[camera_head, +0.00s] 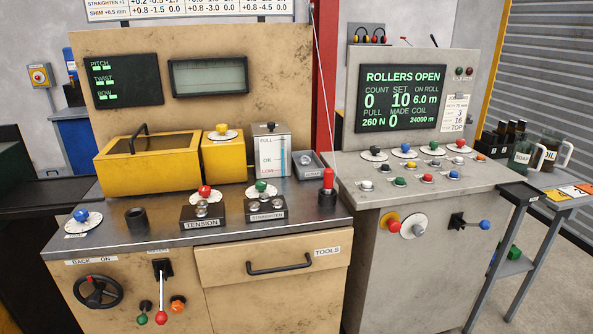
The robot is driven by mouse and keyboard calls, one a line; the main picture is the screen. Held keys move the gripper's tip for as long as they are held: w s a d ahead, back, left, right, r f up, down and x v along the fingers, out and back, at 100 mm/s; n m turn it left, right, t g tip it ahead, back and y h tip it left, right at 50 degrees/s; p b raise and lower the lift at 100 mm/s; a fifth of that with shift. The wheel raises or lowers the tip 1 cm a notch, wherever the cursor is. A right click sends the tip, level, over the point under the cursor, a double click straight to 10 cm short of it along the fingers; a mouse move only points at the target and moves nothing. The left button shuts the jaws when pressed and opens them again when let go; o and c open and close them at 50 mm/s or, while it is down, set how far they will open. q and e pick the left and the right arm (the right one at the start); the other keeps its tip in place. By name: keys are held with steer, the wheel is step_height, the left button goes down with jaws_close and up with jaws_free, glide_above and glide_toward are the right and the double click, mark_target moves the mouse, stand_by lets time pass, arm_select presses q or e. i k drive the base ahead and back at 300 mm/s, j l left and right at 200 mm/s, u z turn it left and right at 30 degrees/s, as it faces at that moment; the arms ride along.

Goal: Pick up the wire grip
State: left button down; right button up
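No part carries a readable wire grip label. A red upright handle (328,179) stands in a black round holder (327,198) at the right end of the machine's dark worktop. It may be the wire grip, but I cannot tell for certain. A thin pale wire (322,85) runs from the top down towards this handle; whether it touches it is unclear. A second black round holder (137,219) at the left of the worktop looks empty. Neither of my grippers shows in the head view.
Near the handle are a small grey tray (308,165), the STRAIGHTEN knob block (265,209) and the TENSION block (202,215). A yellow lidded box (148,158) stands at the back left. The TOOLS drawer (273,270) is shut below. A grey control console (425,184) stands close on the right.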

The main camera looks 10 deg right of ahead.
mark_target(328, 172)
steer(key=i+l, duration=0.3)
steer(key=i, duration=0.15)
steer(key=i+l+z, duration=0.15)
steer(key=i+l, duration=0.15)
steer(key=i, duration=0.1)
